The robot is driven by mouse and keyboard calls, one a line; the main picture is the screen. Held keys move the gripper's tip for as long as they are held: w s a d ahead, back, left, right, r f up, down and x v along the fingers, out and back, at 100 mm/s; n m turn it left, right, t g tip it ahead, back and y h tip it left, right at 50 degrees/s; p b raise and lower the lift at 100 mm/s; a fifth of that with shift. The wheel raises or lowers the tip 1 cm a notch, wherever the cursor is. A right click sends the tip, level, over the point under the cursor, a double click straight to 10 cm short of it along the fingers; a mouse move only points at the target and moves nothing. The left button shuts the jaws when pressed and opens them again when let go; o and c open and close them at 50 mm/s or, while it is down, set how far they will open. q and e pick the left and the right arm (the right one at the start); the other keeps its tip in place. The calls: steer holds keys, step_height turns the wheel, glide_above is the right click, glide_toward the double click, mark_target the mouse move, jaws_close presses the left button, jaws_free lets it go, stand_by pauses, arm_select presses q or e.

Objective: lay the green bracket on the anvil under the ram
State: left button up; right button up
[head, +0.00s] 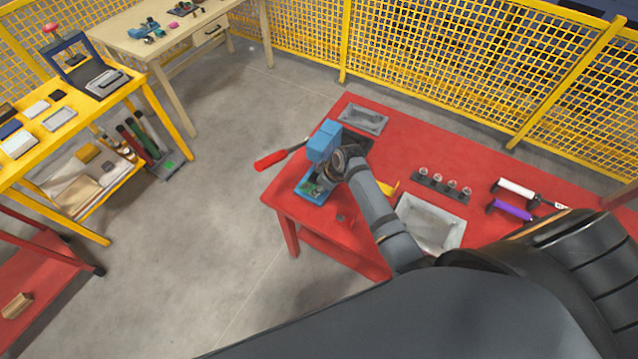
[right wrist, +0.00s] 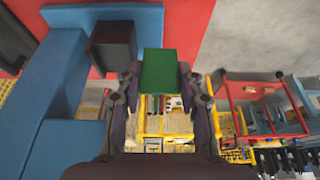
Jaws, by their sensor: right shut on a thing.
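The blue press (head: 324,143) stands at the left end of the red table, its long red-handled lever (head: 271,160) sticking out left. My right gripper (head: 322,187) is at the press, just above its blue base (head: 309,198). In the right wrist view my right gripper (right wrist: 160,92) is shut on the green bracket (right wrist: 159,70), which shows as a green block between the fingertips. A dark square block (right wrist: 111,45) of the press is just left of the bracket, apart from it in the picture. I cannot tell whether the bracket touches the anvil. My left gripper is not in view.
On the red table (head: 430,140) are a grey tray (head: 363,118), a grey bin (head: 432,226), a dark strip with several small pieces (head: 441,186) and a purple-handled tool (head: 512,209). A yellow bench (head: 136,88) stands left across open floor. Yellow mesh fence (head: 430,60) runs behind.

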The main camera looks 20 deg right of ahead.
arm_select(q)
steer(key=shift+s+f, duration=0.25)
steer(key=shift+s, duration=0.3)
arm_select(e)
steer(key=shift+f, duration=0.4)
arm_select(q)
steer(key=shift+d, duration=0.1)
arm_select(e)
steer(key=shift+d, duration=0.1)
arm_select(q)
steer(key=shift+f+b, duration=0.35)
arm_select(e)
steer(key=shift+w+d+f, duration=0.1)
steer(key=shift+w+d, duration=1)
steer(key=shift+d, duration=0.25)
arm_select(q)
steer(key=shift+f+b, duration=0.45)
steer(key=shift+b, duration=0.05)
arm_select(e)
steer(key=w+d, duration=0.2)
steer(key=shift+d, duration=0.3)
